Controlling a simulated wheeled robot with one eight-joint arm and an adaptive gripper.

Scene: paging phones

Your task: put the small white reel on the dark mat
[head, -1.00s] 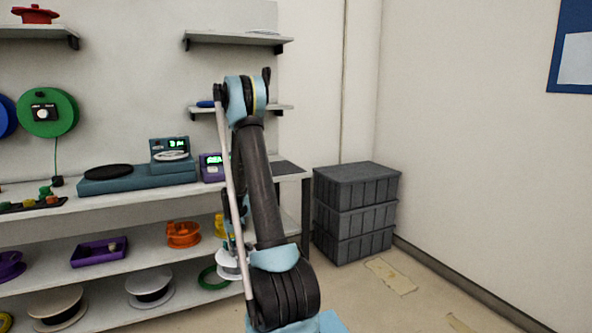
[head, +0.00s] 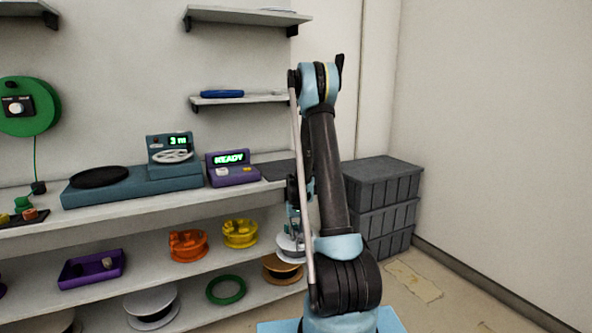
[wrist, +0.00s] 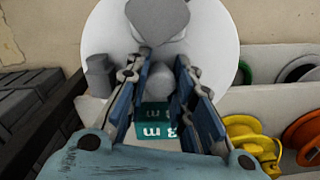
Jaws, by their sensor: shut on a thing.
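The small white reel (head: 288,250) hangs from my gripper (head: 294,220) in front of the shelving, below bench-top height. In the wrist view the reel's white disc (wrist: 222,45) fills the top, and my gripper (wrist: 158,72) is shut on its grey middle part. A teal label (wrist: 160,130) with white lettering shows between the fingers. The dark mat (head: 275,170) lies flat on the right end of the bench top, beside the purple READY device (head: 232,168). My arm stands in front of the bench's right end and may hide part of the mat.
A teal scale-like unit (head: 130,186) with a black disc stands left of the purple device. Orange (head: 188,246) and yellow (head: 240,234) reels sit on the shelf below. Grey stacked crates (head: 385,190) stand right of my arm. A wall shelf (head: 265,101) hangs above the mat.

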